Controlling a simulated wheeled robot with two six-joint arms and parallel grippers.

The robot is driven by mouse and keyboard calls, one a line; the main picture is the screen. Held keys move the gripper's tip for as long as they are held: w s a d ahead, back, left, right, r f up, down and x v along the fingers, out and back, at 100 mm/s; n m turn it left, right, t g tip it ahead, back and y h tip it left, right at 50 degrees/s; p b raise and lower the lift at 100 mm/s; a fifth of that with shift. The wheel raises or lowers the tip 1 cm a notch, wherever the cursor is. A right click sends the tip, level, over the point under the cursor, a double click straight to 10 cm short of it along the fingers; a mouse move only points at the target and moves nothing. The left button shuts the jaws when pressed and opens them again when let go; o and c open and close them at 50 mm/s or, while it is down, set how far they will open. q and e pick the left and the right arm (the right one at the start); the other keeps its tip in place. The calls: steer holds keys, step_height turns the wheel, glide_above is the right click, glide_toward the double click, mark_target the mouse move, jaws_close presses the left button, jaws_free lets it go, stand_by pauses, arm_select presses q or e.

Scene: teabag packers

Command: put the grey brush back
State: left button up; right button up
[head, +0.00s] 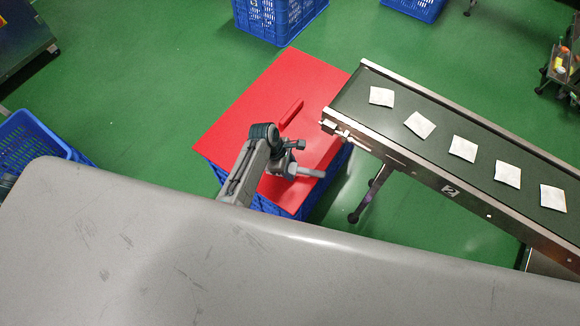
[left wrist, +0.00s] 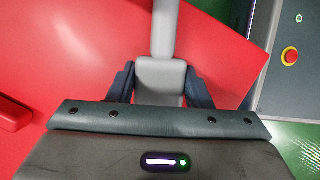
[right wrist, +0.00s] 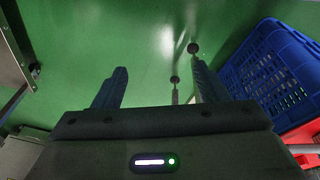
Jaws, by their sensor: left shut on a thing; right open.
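The grey brush (left wrist: 160,75) is held between the fingers of my left gripper (left wrist: 160,88), which is shut on it. In the left wrist view its light grey shaft runs away from me over the red board (left wrist: 235,45). In the head view my left gripper (head: 292,160) is above the front right part of the red board (head: 245,110), and the brush (head: 311,173) sticks out to the right. I cannot see bristles or tell whether the brush touches the board. My right gripper (right wrist: 158,85) is open and empty above green floor; it does not show in the head view.
The red board lies on a blue crate (head: 262,205), with a raised red bar (head: 292,114) on it. A conveyor (head: 420,165) carrying several white teabags (head: 419,125) stands close on the right. More blue crates (head: 270,20) stand around. A blue crate (right wrist: 270,75) is right of my right gripper.

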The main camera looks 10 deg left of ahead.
arm_select(q)
steer(key=shift+f, duration=0.1)
steer(key=o, duration=1)
steer(key=shift+o, duration=0.2)
